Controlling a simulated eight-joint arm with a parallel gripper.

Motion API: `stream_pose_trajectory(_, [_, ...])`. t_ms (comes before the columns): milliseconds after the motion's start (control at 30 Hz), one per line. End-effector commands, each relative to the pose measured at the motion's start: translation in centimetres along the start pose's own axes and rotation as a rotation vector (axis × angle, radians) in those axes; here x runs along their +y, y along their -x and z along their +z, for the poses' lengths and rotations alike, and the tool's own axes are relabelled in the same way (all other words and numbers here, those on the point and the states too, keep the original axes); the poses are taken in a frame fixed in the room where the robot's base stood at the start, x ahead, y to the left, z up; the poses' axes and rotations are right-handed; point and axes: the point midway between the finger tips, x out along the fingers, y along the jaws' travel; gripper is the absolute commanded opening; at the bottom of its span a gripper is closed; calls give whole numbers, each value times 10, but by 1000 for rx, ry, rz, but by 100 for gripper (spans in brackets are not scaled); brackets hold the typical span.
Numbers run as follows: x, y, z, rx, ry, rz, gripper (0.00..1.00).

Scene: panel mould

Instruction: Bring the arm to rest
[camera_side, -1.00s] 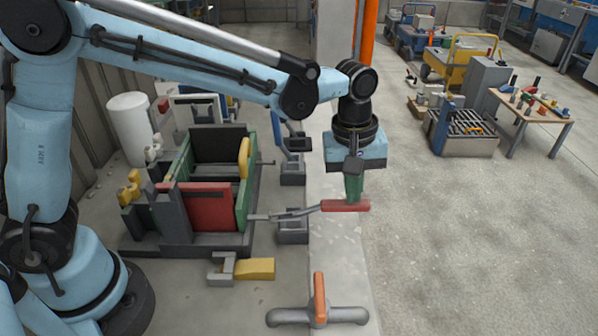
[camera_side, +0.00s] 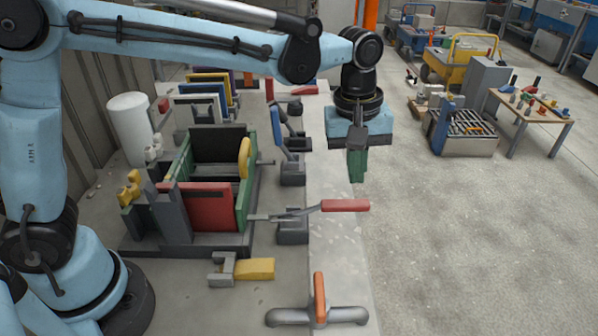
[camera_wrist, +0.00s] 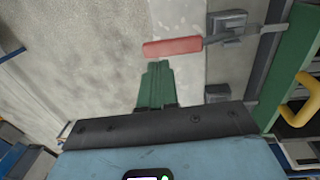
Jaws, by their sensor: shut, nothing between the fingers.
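My gripper (camera_side: 357,166) hangs from the light-blue arm with its green fingers pointing down. The fingers are shut and empty. It is above the pale kerb strip, a little above and behind the red lever handle (camera_side: 345,205), with a gap between them in the side view. In the wrist view the green fingers (camera_wrist: 157,82) point towards the red handle (camera_wrist: 172,47), which lies just beyond their tips. The panel mould (camera_side: 247,205), with green walls and a red front plate, stands to the left of my gripper.
A grey T-shaped fixture with an orange handle (camera_side: 320,296) stands at the front. A yellow block (camera_side: 255,269) lies before the mould. Coloured panels (camera_side: 208,90) stand in a rack behind it. An orange post (camera_side: 367,14) rises at the back.

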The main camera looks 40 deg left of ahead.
Motion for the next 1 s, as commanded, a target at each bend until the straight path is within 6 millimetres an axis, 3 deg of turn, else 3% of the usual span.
stream_pose_trajectory(300, [5,48,0,0,0,0,0])
stream_pose_trajectory(667, [8,92,0,0,0,0,0])
stream_pose_trajectory(1000, [4,44,0,0,0,0,0])
